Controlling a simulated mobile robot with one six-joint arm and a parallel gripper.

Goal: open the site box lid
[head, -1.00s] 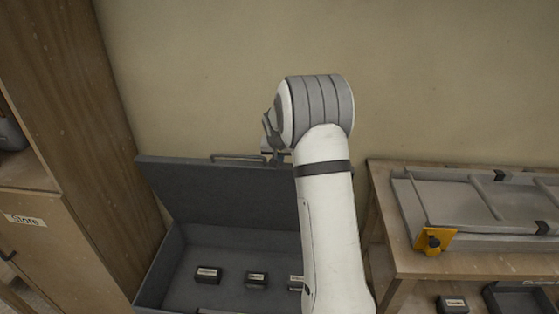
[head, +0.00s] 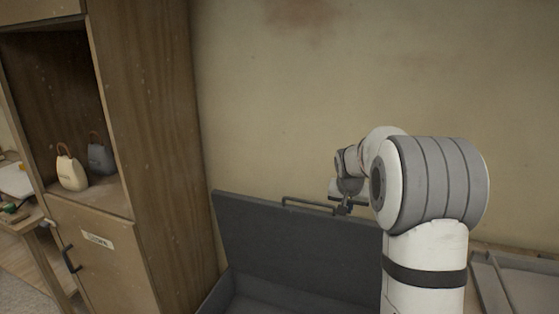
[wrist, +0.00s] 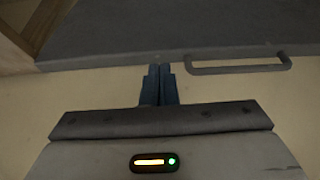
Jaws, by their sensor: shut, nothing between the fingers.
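The site box lid (head: 290,245) is dark grey and stands raised, leaning up near the wall in the head view. Its handle (head: 310,203) is a thin bar on the lid's top edge; it also shows in the wrist view (wrist: 240,69). The site box (head: 255,297) is open below the lid, its inside mostly out of frame. My gripper (wrist: 161,70) is shut and empty. In the wrist view its fingertips are beside the lid's edge, left of the handle and apart from it. In the head view my arm hides the lid's right part.
A wooden cabinet (head: 155,150) stands close on the left, with a cream bag (head: 71,170) and a grey bag (head: 100,155) on its shelf. The plaster wall (head: 290,110) is behind the lid. A bench with a grey frame (head: 520,285) is at the right.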

